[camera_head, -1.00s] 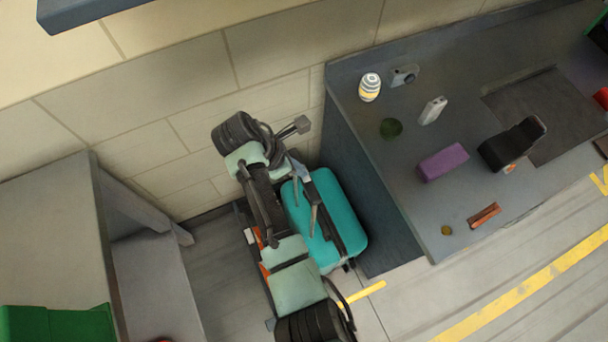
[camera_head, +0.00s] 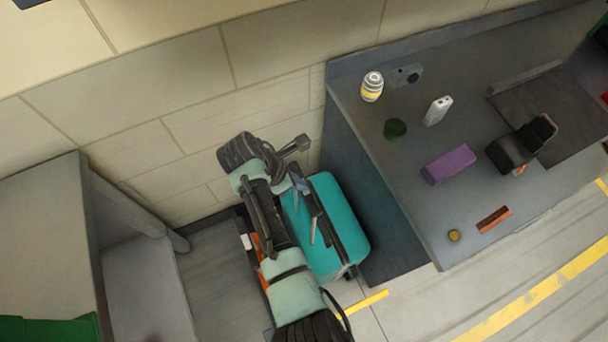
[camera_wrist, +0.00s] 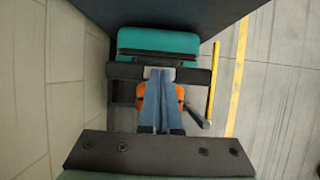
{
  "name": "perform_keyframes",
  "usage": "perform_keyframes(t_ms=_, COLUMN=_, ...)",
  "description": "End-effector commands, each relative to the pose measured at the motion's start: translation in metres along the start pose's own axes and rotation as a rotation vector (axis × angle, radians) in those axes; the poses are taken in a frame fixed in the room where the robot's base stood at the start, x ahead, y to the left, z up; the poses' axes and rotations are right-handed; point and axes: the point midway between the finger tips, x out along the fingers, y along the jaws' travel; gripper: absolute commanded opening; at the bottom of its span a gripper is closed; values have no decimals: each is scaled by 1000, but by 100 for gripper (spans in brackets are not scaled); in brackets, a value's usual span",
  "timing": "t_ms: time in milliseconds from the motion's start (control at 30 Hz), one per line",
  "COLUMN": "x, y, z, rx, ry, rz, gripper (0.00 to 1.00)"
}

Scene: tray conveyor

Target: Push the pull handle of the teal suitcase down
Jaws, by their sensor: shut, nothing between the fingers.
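The teal suitcase (camera_head: 340,225) stands on the floor beside the grey counter, partly hidden by my arm in the head view. Its teal top also shows in the wrist view (camera_wrist: 158,40). A dark bar (camera_wrist: 198,76), which looks like the pull handle's grip, crosses in front of the suitcase in the wrist view. The bar also shows in the head view (camera_head: 325,222), with light grey rods near it. My gripper (camera_wrist: 158,74) is shut and empty, its blue-grey fingertips at the middle of the bar. I cannot tell whether they touch it.
The grey counter (camera_head: 400,200) is close on the suitcase's right and holds several small items, among them a purple block (camera_head: 449,165). A tiled wall (camera_head: 170,90) is behind. A grey table (camera_head: 45,240) stands at left. Orange parts (camera_wrist: 180,95) show below the fingers.

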Motion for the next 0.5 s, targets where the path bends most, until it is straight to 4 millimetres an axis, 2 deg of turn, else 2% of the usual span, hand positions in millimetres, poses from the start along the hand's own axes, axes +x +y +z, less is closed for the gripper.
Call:
perform_keyframes(t_ms=33, x=10, y=-1, z=-6, rx=-1, ry=2, rz=-3, gripper=0)
perform_keyframes(t_ms=500, x=61, y=-1, z=-30, rx=-1, ry=2, rz=-3, gripper=0)
